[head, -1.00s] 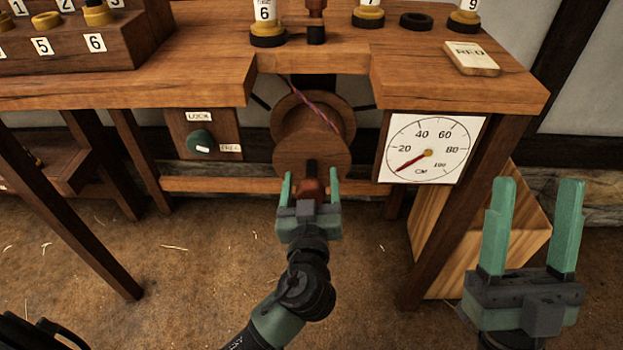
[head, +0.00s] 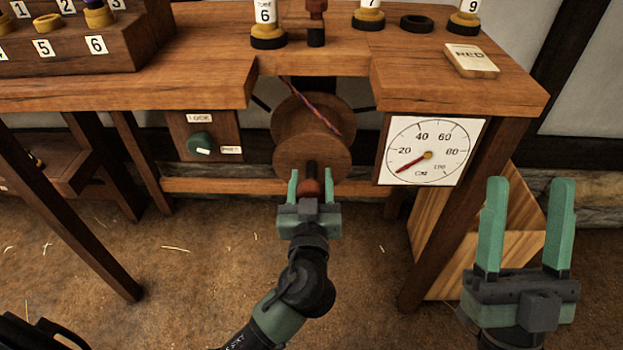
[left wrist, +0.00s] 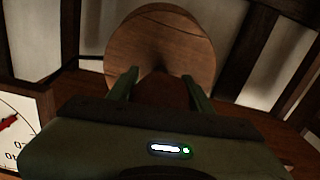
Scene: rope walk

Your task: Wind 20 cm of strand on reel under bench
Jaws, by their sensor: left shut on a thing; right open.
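The wooden reel (head: 312,155) hangs under the bench (head: 200,84), with a dark crank arm and reddish knob (head: 313,187) at its front. A red and blue strand (head: 318,112) runs down onto it from the bench notch. My left gripper (head: 311,180) is shut on the knob, below the reel's middle. In the left wrist view the reel (left wrist: 160,40) shows beyond the fingers; the knob is dark there. The dial (head: 430,150) has its red needle low, below 20. The green lock knob (head: 200,143) has its white mark towards FREE. My right gripper (head: 525,225) is open and empty.
Bench legs (head: 75,200) stand at left, and another is at right beside a wooden box (head: 470,250). The floor in front is mostly clear.

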